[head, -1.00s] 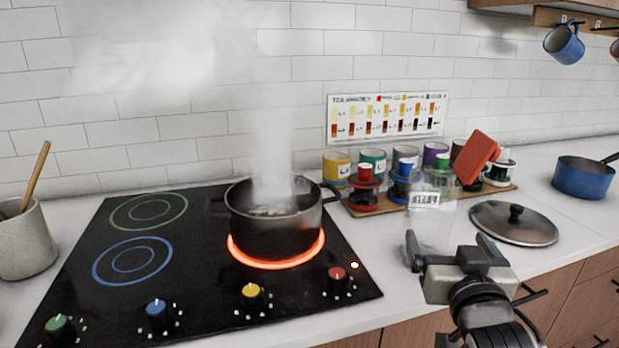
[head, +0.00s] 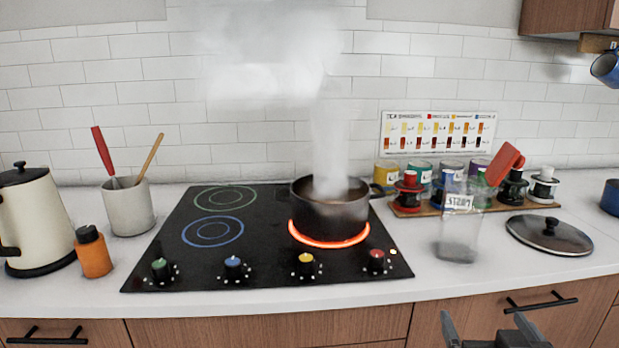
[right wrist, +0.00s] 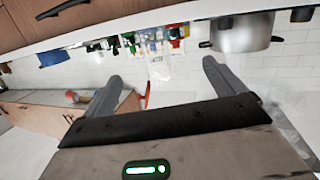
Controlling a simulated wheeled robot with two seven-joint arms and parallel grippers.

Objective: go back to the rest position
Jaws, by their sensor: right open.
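My right gripper (head: 487,332) is at the bottom edge of the head view, low in front of the counter and drawers. Its two fingers are apart with nothing between them; they also show in the right wrist view (right wrist: 163,76). My left gripper is in neither view. A clear labelled container (head: 458,238) stands upright on the counter beyond the right gripper, apart from it.
A steaming dark pot (head: 332,212) sits on a glowing ring of the black cooktop (head: 262,265). A glass lid (head: 549,236) lies on the right of the counter. A cream kettle (head: 36,225), orange bottle (head: 93,255) and utensil crock (head: 128,208) stand left.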

